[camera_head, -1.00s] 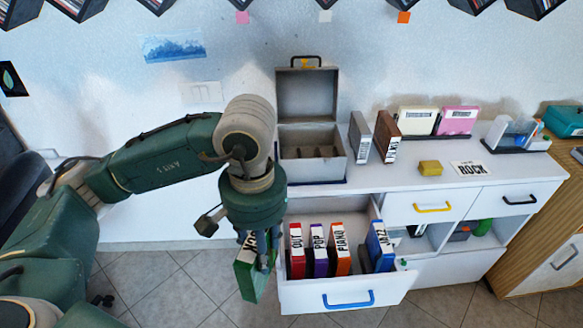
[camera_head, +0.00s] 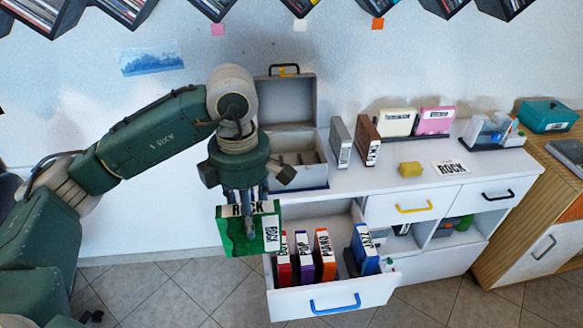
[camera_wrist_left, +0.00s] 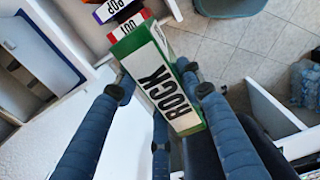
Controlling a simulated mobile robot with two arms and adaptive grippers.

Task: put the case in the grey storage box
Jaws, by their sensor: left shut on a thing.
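My left gripper (camera_head: 244,197) is shut on a green case with a white ROCK label (camera_head: 237,236). The case hangs upright below the gripper, left of the open drawer and in front of the cabinet. In the left wrist view, the ROCK case (camera_wrist_left: 158,80) sits between the fingers (camera_wrist_left: 165,110), its spine towards the camera. The grey storage box (camera_head: 287,100) stands on the left end of the white cabinet top. Its lid is up against the wall and its divided inside (camera_head: 300,158) shows, partly covered by my arm. My right gripper is not in view.
The open drawer (camera_head: 335,300) holds several cases, with a blue JAZZ case (camera_head: 364,250) at the right. A grey case (camera_head: 340,140) and a brown case (camera_head: 364,138) stand right of the box. A yellow block (camera_head: 411,169) and a ROCK card (camera_head: 450,167) lie further right.

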